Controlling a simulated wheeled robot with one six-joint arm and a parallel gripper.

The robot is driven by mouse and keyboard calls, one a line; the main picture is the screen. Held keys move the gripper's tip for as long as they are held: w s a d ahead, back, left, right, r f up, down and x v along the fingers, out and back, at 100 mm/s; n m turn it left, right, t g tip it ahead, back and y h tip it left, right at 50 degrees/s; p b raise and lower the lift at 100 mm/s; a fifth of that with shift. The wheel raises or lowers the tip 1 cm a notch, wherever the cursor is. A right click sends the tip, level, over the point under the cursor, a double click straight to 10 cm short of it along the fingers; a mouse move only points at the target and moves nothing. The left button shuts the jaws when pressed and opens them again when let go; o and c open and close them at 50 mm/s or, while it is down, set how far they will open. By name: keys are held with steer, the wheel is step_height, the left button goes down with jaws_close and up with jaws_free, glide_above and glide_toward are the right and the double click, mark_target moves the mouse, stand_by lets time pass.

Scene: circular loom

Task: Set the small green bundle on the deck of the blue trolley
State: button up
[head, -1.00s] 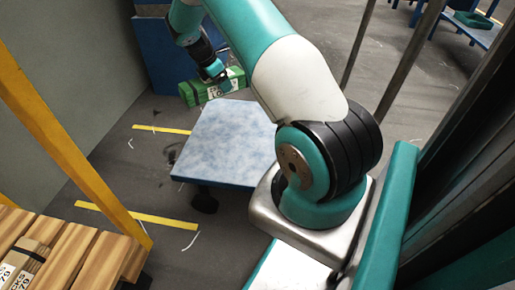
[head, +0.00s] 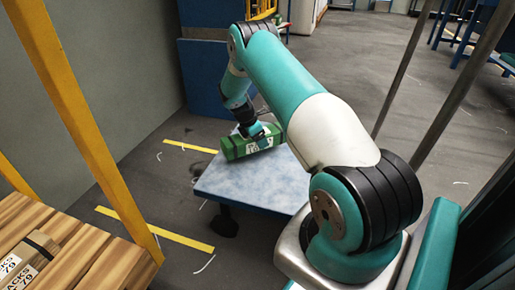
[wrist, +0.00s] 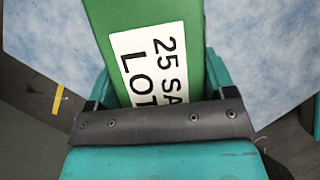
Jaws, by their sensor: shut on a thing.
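The small green bundle (head: 236,148) is a long green block with a white label. My gripper (head: 258,137) is shut on it, and the bundle lies across the jaws. The blue trolley (head: 255,180) has a flat, pale blue mottled deck. In the head view the bundle is over the deck's far left part; I cannot tell whether it touches the deck. In the wrist view the bundle (wrist: 140,25) shows its label with "25 SA" and "LOT", and the deck (wrist: 45,35) lies behind it on both sides. The bundle's lower end is hidden by my gripper.
The visible deck is otherwise bare. A yellow post (head: 85,110) and a stack of wooden planks (head: 75,250) stand at the left. A blue cabinet (head: 205,80) stands behind the trolley, beside a grey wall (head: 110,60). Yellow lines (head: 155,230) mark the dark floor.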

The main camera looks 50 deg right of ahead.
steer(key=shift+f+b, duration=0.55)
steer(key=shift+f, duration=1.25)
steer(key=shift+f, duration=0.15)
steer(key=o, duration=1.2)
steer(key=p+v, duration=0.5)
steer(key=v, duration=0.7)
steer(key=s+a+r+m+t+y, duration=0.2)
steer(key=a+r, duration=0.7)
steer(key=a, duration=0.3)
steer(key=s+a+r+m+t+y, duration=0.1)
steer(key=a+r+y, duration=0.1)
steer(key=a+r, duration=0.95)
steer(key=s+a+r+m+y, duration=0.1)
steer(key=s+a+r+y, duration=0.1)
steer(key=s+a, duration=0.7)
steer(key=s+a+r+m+g+y, duration=0.1)
steer(key=s+a+r, duration=0.4)
steer(key=s, duration=1.2)
steer(key=a+m+y, duration=0.1)
steer(key=a, duration=0.3)
steer(key=shift+s+a, duration=0.2)
steer(key=shift+a, duration=0.05)
